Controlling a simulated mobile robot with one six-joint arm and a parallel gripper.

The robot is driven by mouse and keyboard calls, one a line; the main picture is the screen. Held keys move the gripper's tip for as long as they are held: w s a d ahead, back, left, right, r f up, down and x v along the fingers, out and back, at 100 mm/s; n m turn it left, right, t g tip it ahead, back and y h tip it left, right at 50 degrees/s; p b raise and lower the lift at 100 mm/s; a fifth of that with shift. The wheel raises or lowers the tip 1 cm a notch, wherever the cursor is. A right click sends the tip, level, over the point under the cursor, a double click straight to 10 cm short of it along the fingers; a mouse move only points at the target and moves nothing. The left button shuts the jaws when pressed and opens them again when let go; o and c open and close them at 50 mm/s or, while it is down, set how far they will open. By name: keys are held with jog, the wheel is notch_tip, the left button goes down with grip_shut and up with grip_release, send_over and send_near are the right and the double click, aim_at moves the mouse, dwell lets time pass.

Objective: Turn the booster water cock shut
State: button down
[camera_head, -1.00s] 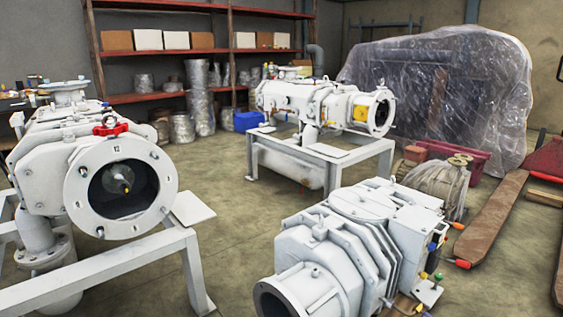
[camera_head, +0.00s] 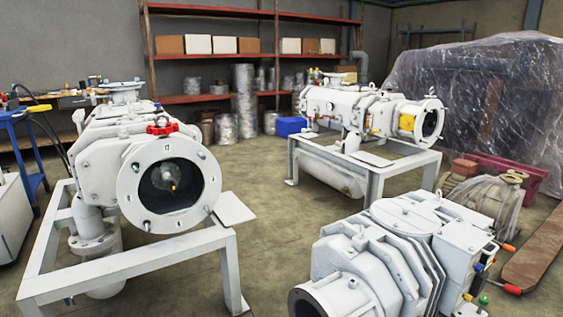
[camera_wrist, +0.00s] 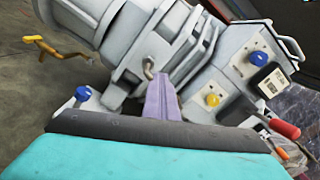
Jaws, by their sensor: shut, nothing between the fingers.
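The front pump (camera_head: 395,245) carries several coloured handles and knobs on its right side; no label shows which is the booster water cock. In the wrist view, a thin brass pipe with a yellow lever (camera_wrist: 34,38) sticks out at the left of the pump body (camera_wrist: 150,40). A blue knob (camera_wrist: 82,93) sits low beside the pump, and a yellow knob (camera_wrist: 212,99) is on its side. My gripper (camera_wrist: 162,82) is shut and empty, its fingers in front of the pump body. Whether they touch it, I cannot tell. My gripper is not in the head view.
A red-handled lever (camera_wrist: 284,128) and another blue knob (camera_wrist: 257,58) are at the right in the wrist view. A second pump (camera_head: 140,160) stands on a frame at left, a third (camera_head: 365,110) behind. A wrapped load (camera_head: 480,90) is at back right. Open floor (camera_head: 270,230) lies between.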

jog(key=shift+w+d+r+p, duration=0.45)
jog(key=shift+d+r+p, duration=0.2)
jog(key=shift+p, duration=1.6)
jog(key=shift+w+d+r+p, duration=0.1)
jog(key=shift+w+d+p, duration=0.25)
jog(key=shift+p, duration=0.55)
jog(key=shift+d, duration=0.2)
dwell(0.7)
jog(key=shift+s+r+p, duration=0.1)
jog(key=shift+r+p, duration=0.25)
jog(key=shift+p, duration=0.35)
jog(key=p+v, duration=0.1)
jog(key=v, duration=0.5)
jog(key=shift+p, duration=0.4)
jog(key=shift+a+n, duration=0.1)
jog(key=shift+n, duration=0.3)
